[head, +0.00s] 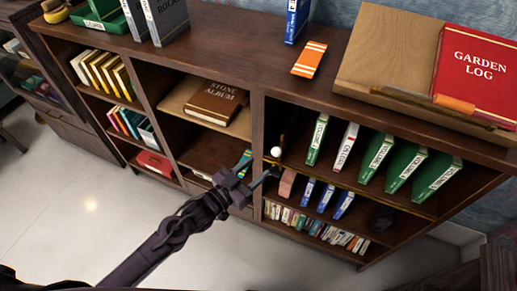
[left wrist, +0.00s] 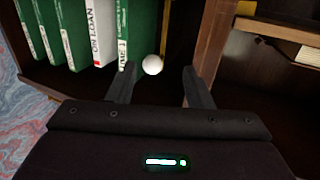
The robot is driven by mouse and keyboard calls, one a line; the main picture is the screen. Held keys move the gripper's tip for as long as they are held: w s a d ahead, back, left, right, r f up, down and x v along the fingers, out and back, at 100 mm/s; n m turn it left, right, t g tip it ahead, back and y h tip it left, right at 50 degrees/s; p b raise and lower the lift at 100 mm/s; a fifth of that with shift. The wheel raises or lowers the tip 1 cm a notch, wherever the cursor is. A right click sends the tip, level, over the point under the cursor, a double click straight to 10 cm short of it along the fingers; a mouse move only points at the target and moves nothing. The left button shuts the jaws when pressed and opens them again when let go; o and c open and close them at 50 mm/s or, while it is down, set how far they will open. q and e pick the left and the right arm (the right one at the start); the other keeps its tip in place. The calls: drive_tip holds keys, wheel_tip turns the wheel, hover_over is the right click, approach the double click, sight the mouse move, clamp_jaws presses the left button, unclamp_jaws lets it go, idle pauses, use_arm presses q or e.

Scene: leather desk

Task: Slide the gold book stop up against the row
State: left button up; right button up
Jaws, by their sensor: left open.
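The gold book stop (head: 282,138), a thin upright plate with a white ball knob (head: 276,151), stands near the left wall of the upper right shelf bay. The row of green and white books (head: 375,158) stands to its right, with a gap between stop and nearest green book (head: 317,140). In the left wrist view the stop's thin gold edge (left wrist: 166,30) and knob (left wrist: 152,65) show beside the row (left wrist: 103,30). My left gripper (head: 261,167) is open in front of the shelf. Its fingertips (left wrist: 159,72) lie either side of the knob; I cannot tell contact. My right gripper is not in view.
The wooden divider (left wrist: 212,40) stands close beside one finger. Below are a pink block (head: 287,183) and blue books (head: 325,198). The bay left of the divider holds the brown stone album (head: 216,102). A sloped board with the red garden log (head: 475,65) sits on top.

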sight(276, 152)
use_arm(q)
drive_tip(key=shift+w+d+r+h, duration=0.1)
drive_tip(key=shift+d+r+h, duration=0.15)
drive_tip(key=shift+r, duration=0.25)
drive_tip(key=shift+w+d+r+h, duration=0.1)
drive_tip(key=shift+d+r+h, duration=0.05)
drive_tip(key=shift+d+r, duration=0.3)
drive_tip(key=p+x, duration=0.1)
drive_tip(key=x, duration=0.5)
drive_tip(key=shift+w, duration=0.15)
drive_tip(key=shift+w+d, duration=0.3)
drive_tip(key=shift+f, duration=0.1)
drive_tip(key=shift+c, duration=0.5)
drive_tip(key=c, duration=0.7)
clamp_jaws()
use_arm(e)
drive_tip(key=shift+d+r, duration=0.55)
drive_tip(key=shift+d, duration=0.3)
